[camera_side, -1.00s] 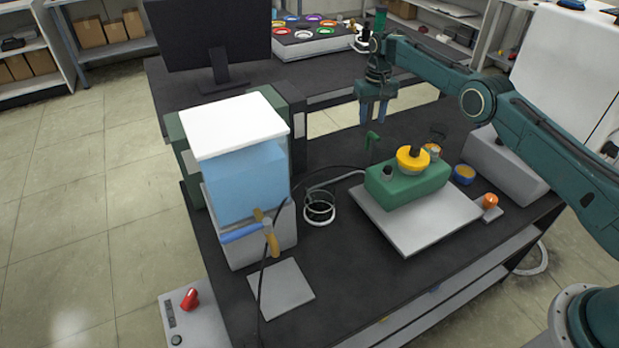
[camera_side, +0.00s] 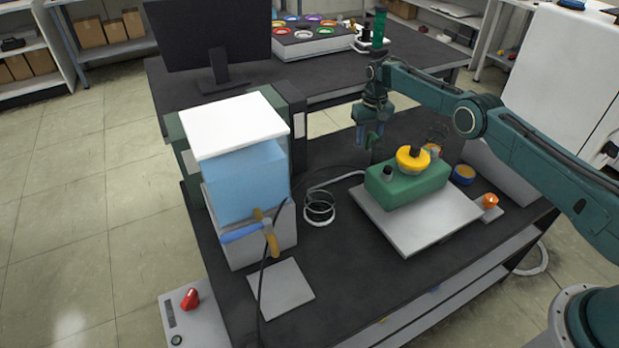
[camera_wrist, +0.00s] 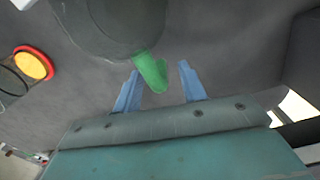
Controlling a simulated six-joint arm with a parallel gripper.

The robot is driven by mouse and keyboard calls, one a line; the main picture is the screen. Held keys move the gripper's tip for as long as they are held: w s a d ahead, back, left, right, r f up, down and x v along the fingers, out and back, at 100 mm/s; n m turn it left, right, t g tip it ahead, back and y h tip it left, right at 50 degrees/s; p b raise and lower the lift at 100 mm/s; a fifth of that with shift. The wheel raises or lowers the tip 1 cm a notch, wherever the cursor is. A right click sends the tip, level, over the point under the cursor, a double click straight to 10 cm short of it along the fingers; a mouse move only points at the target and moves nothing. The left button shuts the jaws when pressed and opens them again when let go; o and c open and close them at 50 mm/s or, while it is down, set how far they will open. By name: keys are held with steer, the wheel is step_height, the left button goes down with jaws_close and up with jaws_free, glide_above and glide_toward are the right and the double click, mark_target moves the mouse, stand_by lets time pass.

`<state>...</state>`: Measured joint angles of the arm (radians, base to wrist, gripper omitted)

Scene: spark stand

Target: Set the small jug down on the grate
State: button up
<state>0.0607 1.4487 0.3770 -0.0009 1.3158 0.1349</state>
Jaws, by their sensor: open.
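A green handle (camera_wrist: 152,72) joins a dark round body (camera_wrist: 115,20) in the wrist view; this appears to be the small jug. In the side view the handle (camera_side: 373,141) stands behind the green box, and its dark body is hard to make out against the table. My gripper (camera_side: 369,138) points down at the handle. In the wrist view my gripper (camera_wrist: 158,84) is open, its blue fingers on either side of the handle with gaps. A pale square plate (camera_side: 281,289) lies before the blue tank; I cannot tell if it is the grate.
The tank (camera_side: 245,185) stands further left. Dark table at the front middle is clear.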

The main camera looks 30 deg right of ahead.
steer(key=shift+f, duration=0.2)
stand_by(0.4)
jaws_close()
